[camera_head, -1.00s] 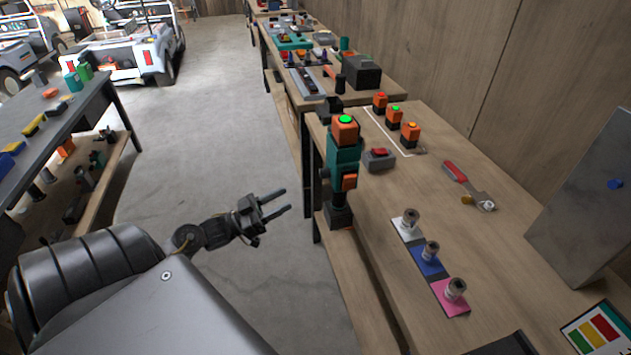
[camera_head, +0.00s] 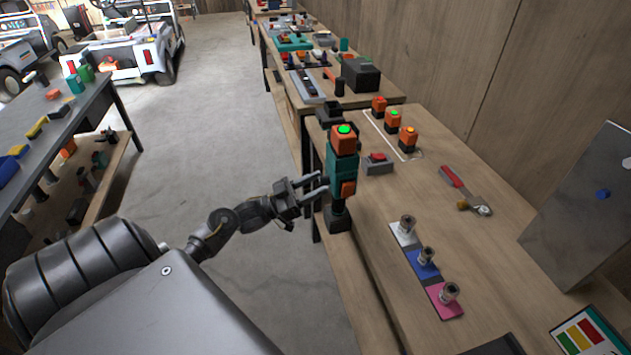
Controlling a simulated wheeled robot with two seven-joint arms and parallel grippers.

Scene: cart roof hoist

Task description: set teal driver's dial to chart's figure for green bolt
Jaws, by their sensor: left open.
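The teal driver (camera_head: 342,169) stands upright at the left edge of the right-hand bench, with an orange block and a lit green top (camera_head: 344,129). An orange part (camera_head: 348,189) sits on its lower side; I cannot make out a dial figure. My left gripper (camera_head: 318,186) is open, its fingers pointing at the driver's lower body from the left. I cannot tell whether they touch it. A chart (camera_head: 587,333) with green, yellow and red blocks is cut off at the lower right; its figures are unreadable. No bolt is clearly identifiable. My right gripper is not in view.
Sockets stand on a white, blue and pink strip (camera_head: 425,262). A red-handled tool (camera_head: 464,190), a grey box with a red button (camera_head: 377,163) and several orange-topped blocks (camera_head: 393,120) are on the bench. A grey panel (camera_head: 585,205) stands at right. Floor left of the bench is clear.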

